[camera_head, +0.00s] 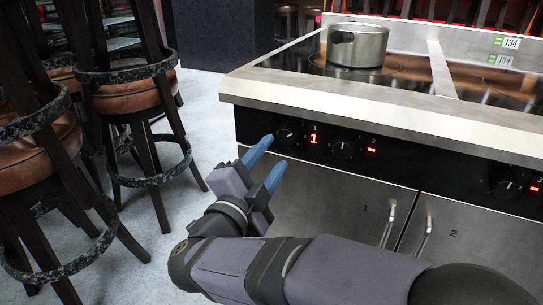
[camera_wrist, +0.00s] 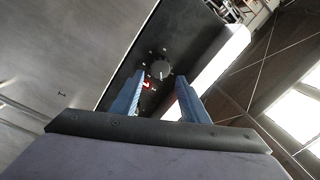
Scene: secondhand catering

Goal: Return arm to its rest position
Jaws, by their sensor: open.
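My gripper (camera_head: 267,163) is open and empty, with two blue fingers. In the head view it is in front of the stove's black control panel (camera_head: 390,155), near the leftmost knob (camera_head: 287,136), beside a lit red "1". In the wrist view my gripper (camera_wrist: 158,97) shows its two fingers spread, with the knob (camera_wrist: 160,69) beyond and between them. The fingers appear apart from the knob. My arm reaches in from the lower right of the head view.
A steel pot (camera_head: 357,46) stands on the stove's dark top (camera_head: 300,55). Cabinet doors with upright handles (camera_head: 388,224) are below the panel. Dark bar stools (camera_head: 127,97) with brown seats stand at left. Pale floor (camera_head: 205,95) lies open between stools and stove.

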